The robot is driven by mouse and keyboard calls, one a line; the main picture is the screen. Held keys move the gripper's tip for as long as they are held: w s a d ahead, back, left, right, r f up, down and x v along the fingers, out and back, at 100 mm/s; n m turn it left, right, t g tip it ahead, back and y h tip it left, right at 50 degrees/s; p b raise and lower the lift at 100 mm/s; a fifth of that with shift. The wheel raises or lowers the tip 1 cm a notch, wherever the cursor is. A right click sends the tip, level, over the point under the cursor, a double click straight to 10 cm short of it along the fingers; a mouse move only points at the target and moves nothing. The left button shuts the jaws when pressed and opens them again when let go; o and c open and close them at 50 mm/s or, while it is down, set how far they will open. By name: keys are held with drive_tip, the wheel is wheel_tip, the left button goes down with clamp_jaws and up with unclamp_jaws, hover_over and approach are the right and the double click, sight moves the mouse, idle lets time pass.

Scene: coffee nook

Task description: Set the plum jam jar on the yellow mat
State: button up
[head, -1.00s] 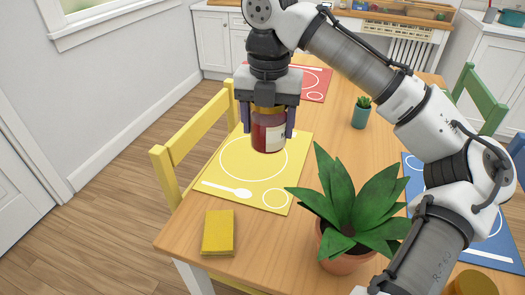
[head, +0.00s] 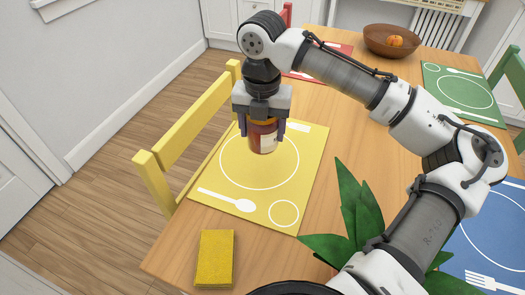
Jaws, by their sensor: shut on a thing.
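The jam jar (head: 262,138), with dark reddish contents and a pale label, is upright between the fingers of my gripper (head: 262,130). My gripper points down and is shut on the jar. The jar is over the far part of the yellow mat (head: 215,180), within the printed plate circle in the head view. I cannot tell whether its base touches the mat or hangs just above it. The top of the jar is hidden by the gripper.
A yellow sponge (head: 214,258) lies at the near left table edge. A potted plant (head: 350,215) stands near, partly behind my arm. Blue (head: 495,240), green (head: 460,90) and red (head: 325,60) mats lie around the table. A brown bowl (head: 391,42) holds an orange fruit. A yellow chair (head: 190,135) stands left.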

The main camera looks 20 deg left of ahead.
drive_tip(key=shift+f, duration=3.9)
drive_tip(key=o, duration=1.3)
drive_tip(key=shift+f, duration=0.15)
wheel_tip(320, 180, up, 12)
drive_tip(key=shift+r, duration=0.2)
drive_tip(key=shift+s+f, duration=0.1)
